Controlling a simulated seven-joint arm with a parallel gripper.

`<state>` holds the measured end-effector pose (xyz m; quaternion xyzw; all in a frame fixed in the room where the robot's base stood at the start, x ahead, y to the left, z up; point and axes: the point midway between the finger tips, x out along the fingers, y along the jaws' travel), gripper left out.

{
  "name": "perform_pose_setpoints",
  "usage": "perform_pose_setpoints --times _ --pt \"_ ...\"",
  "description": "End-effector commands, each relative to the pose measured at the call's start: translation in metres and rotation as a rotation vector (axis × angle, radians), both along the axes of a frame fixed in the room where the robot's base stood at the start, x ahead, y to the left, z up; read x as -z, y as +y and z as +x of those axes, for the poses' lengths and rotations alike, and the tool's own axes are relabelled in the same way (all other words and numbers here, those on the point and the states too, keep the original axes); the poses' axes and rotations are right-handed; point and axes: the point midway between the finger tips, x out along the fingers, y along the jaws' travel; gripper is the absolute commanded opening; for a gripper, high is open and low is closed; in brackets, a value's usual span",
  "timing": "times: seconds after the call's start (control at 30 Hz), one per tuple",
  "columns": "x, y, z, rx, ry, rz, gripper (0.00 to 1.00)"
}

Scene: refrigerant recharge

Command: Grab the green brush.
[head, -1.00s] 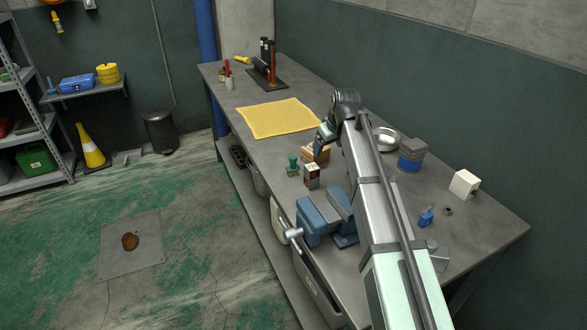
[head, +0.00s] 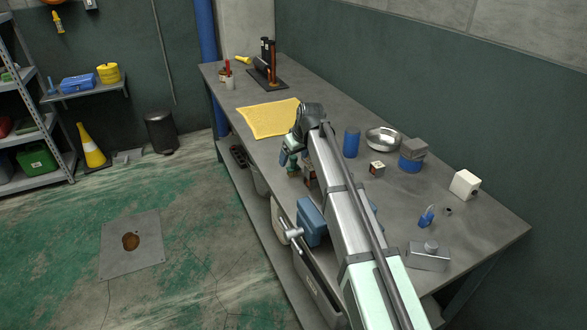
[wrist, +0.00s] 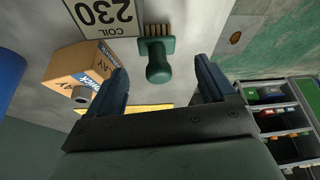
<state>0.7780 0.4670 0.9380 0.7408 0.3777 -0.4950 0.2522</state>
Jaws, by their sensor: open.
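The green brush (wrist: 160,68) shows in the wrist view, with a knob-like handle and a row of tan bristles. My gripper is open and holds nothing. I cannot tell how far the fingertips are above the brush. In the head view my gripper (head: 288,158) is over the bench's near-left edge, and it hides most of the brush there.
In the wrist view, a box marked "COIL 230" (wrist: 103,14) and a cardboard box (wrist: 75,68) are close on the left. In the head view, a blue vise (head: 311,220), a blue can (head: 351,143) and a metal bowl (head: 383,138) are on the bench. A yellow cloth (head: 265,119) lies beyond.

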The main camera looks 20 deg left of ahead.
Motion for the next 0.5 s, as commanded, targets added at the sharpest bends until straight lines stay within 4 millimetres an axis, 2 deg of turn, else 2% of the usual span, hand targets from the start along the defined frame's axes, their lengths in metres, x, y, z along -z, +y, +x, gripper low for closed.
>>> perform_pose_setpoints --times 0.27,0.5 --pt "0.012 0.002 0.002 0.000 0.001 -0.001 0.83" --pt "0.042 0.007 0.008 0.000 0.001 0.000 0.83"
